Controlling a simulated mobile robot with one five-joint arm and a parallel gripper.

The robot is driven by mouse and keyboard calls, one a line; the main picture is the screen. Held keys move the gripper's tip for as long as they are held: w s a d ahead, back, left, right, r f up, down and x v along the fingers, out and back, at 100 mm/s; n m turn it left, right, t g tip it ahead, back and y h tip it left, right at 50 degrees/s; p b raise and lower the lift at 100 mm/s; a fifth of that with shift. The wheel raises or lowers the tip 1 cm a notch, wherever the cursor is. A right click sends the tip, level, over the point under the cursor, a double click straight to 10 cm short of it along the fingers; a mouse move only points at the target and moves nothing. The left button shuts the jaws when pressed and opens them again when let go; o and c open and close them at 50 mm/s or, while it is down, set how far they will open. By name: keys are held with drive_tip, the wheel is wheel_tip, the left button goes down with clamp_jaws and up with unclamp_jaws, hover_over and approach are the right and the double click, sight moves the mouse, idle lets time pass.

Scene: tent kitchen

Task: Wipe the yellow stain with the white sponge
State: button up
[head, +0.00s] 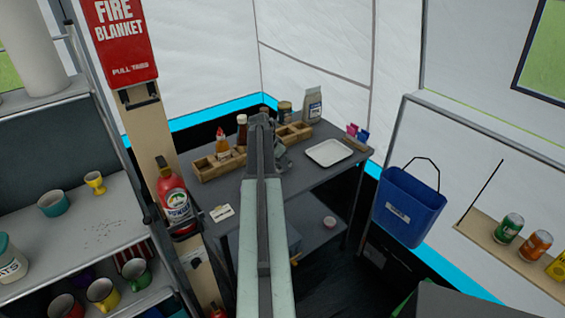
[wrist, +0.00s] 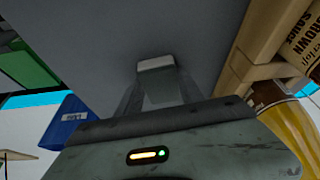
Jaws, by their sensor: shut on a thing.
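My gripper (wrist: 155,80) is shut on a small white block, which looks like the white sponge (wrist: 155,63), between its fingertips over a plain dark grey surface. In the head view my arm reaches forward over the grey corner table (head: 300,185). Its far end hides the fingertips and the sponge there. I cannot make out a yellow stain in either view; part of the tabletop is hidden behind my arm. I cannot tell whether the sponge touches the surface.
A wooden rack (head: 212,168) with sauce bottles stands close left of my arm; in the wrist view a yellow bottle (wrist: 292,130) is near at right. A white tray (head: 328,153) lies on the table's right. A blue bin (head: 408,207) hangs right of the table.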

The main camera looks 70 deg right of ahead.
wheel_tip(320, 180, up, 6)
drive_tip(key=p, duration=0.6)
drive_tip(key=shift+d, duration=0.1)
wheel_tip(320, 180, up, 3)
drive_tip(key=p, duration=0.3)
drive_tip(key=shift+r, duration=0.15)
drive_tip(key=shift+s, duration=0.1)
